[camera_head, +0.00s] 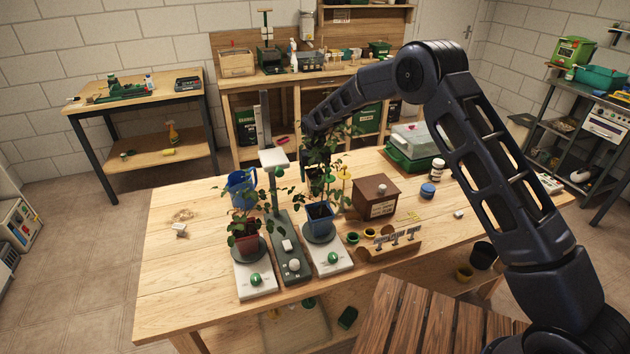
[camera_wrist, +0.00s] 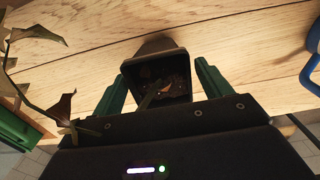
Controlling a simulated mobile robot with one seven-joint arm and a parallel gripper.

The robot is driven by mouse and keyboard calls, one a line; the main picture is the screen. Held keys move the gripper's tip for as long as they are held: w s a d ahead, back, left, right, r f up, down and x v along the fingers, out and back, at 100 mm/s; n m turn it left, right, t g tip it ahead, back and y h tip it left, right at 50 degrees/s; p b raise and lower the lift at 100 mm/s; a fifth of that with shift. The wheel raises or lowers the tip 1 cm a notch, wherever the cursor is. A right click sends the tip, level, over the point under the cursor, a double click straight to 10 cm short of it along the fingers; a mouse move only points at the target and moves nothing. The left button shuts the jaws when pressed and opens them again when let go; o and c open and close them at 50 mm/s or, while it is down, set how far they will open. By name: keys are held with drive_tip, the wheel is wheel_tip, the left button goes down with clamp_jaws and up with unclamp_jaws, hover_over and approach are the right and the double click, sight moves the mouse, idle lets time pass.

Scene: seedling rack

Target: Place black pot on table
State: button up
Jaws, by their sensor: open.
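The black pot (camera_wrist: 157,46) shows in the wrist view as a dark square pot with soil and a few leaves, over the wooden table (camera_wrist: 250,45). My gripper (camera_wrist: 161,70) is open, with one green finger on each side of the pot. Small gaps show between fingers and pot. In the head view the black pot (camera_head: 316,185) is a dark shape under a leafy plant at the table's (camera_head: 185,270) far middle; leaves hide much of it and my gripper. I cannot clearly tell whether its base rests flat on the table.
A blue jug (camera_head: 242,190) stands left of the pot, a brown box (camera_head: 375,197) to its right. A red pot (camera_head: 247,244) and a blue pot (camera_head: 320,217) sit on scales in front. A green propagator (camera_head: 408,160) stands behind right. The table's left side is mostly clear.

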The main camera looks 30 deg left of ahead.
sight(315, 175)
wheel_tip(315, 175, up, 8)
drive_tip(key=shift+f, duration=0.25)
drive_tip(key=shift+r, duration=0.7)
